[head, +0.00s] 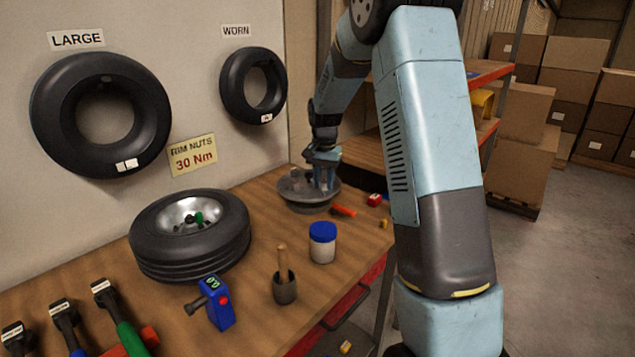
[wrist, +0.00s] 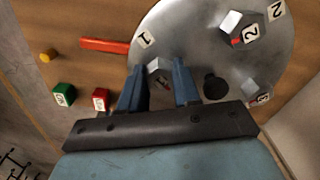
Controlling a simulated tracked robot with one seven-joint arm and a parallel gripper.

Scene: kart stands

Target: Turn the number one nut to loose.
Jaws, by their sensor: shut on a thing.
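The grey metal disc (head: 298,203) lies on the far end of the bench and fills the upper right of the wrist view (wrist: 198,35). A white tag reading 1 (wrist: 146,39) is at its rim. The number one nut (wrist: 158,67), pale with a small dark red mark, sits beside that tag. My gripper (wrist: 160,70) is shut on this nut, one blue finger on each side; the fingers hide part of it. In the head view my gripper (head: 322,180) points down over the disc.
Nuts two (wrist: 231,22) and three (wrist: 250,88) and a black knob (wrist: 215,86) are on the disc. Nearby lie a red bar (wrist: 104,46), a green block (wrist: 64,95) and a red block (wrist: 101,99). A blue-lidded jar (head: 322,243) and a tyre (head: 190,235) stand nearer.

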